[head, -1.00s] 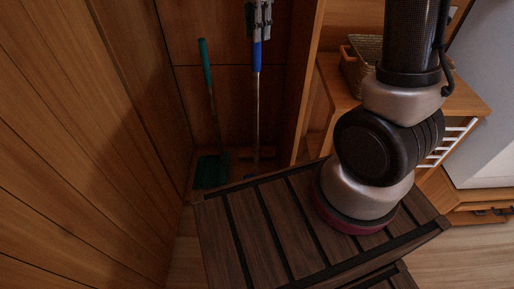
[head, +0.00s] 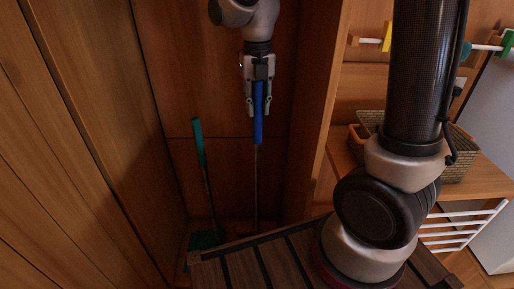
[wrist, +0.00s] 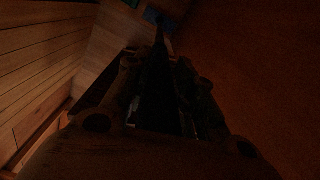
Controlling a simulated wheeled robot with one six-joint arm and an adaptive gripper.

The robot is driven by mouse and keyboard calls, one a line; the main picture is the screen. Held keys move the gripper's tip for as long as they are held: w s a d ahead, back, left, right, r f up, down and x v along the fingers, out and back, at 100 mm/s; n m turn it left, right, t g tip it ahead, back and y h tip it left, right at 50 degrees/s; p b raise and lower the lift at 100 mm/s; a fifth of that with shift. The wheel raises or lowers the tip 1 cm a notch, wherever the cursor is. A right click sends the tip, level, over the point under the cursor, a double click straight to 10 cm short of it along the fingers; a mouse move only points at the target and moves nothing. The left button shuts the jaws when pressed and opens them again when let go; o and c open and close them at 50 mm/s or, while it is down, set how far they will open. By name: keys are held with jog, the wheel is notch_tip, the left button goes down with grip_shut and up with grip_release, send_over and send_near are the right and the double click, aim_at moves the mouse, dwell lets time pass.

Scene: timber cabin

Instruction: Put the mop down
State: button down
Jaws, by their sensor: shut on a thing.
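The mop (head: 258,125) has a blue grip on a thin pale handle and stands close to upright in the corner nook, in the head view. My gripper (head: 258,106) is shut on the upper part of the blue grip, pointing down. The mop's lower end is hidden behind the slatted dark wooden surface. The wrist view is very dark; my gripper's fingers (wrist: 160,110) show around a dark shaft there, with little detail.
A green broom or dustpan with a green handle (head: 198,142) leans just left of the mop. A slatted dark wooden top (head: 262,262) lies in front. Wooden walls close in the nook. A wicker basket (head: 462,160) sits on a shelf at right.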

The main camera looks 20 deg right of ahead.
aim_at(257, 88)
notch_tip(257, 88, down, 8)
jog(key=shift+r, duration=0.25)
jog(key=shift+f, duration=0.15)
jog(key=c, duration=1.2)
grip_release()
notch_tip(257, 88, up, 12)
jog(key=shift+r, duration=0.15)
jog(key=shift+s, duration=0.1)
